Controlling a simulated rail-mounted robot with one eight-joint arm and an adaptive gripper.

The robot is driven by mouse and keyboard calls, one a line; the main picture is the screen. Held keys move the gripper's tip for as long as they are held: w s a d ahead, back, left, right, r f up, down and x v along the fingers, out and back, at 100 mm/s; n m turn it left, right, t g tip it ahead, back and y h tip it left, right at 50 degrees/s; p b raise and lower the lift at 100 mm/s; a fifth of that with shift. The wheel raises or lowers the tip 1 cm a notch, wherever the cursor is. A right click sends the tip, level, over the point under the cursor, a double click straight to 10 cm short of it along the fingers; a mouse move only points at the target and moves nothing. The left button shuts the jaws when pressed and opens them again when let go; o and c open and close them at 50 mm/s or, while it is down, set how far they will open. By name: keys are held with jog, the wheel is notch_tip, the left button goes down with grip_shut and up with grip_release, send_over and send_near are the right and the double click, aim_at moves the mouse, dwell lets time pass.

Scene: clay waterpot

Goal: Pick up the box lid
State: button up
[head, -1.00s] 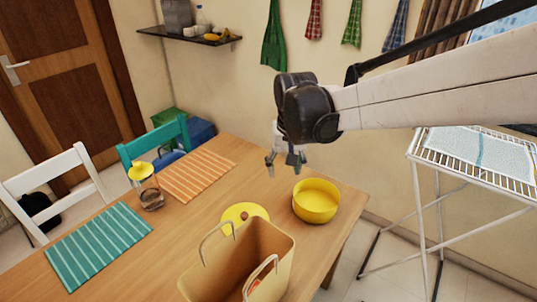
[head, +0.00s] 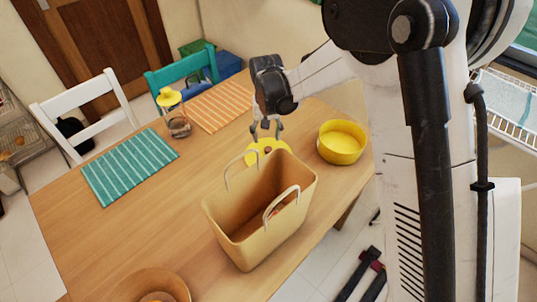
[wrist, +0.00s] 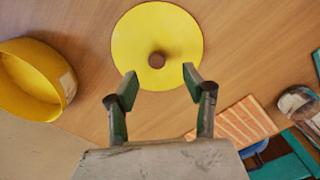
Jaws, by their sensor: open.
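The box lid is a flat yellow disc with a small brown knob; in the wrist view the lid (wrist: 180,35) lies on the wooden table, ahead of my fingers. In the head view the lid (head: 257,150) is partly hidden behind the tan basket and my fingers. The open round yellow box (head: 341,142) stands to the right of the lid; it also shows at the left of the wrist view (wrist: 30,85). My gripper (head: 265,131) is open and empty above the lid, fingers pointing down. In the wrist view the fingertips (wrist: 160,77) are spread either side of the knob's line.
A tan basket (head: 222,214) with upright handles stands close in front of the lid. A jar with a yellow top (head: 172,112), an orange striped mat (head: 222,106) and a teal mat (head: 130,166) are to the left. A round wooden bowl (head: 125,288) is at the near edge.

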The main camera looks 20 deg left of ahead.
aim_at(269, 149)
jog(key=shift+f, duration=1.6)
jog(key=shift+w+d+f, duration=0.15)
jog(key=shift+f, duration=1.15)
jog(key=shift+w+d+f, duration=0.1)
jog(key=shift+w+f, duration=0.05)
jog(key=shift+f, duration=1.15)
jog(key=shift+c, duration=0.5)
grip_shut()
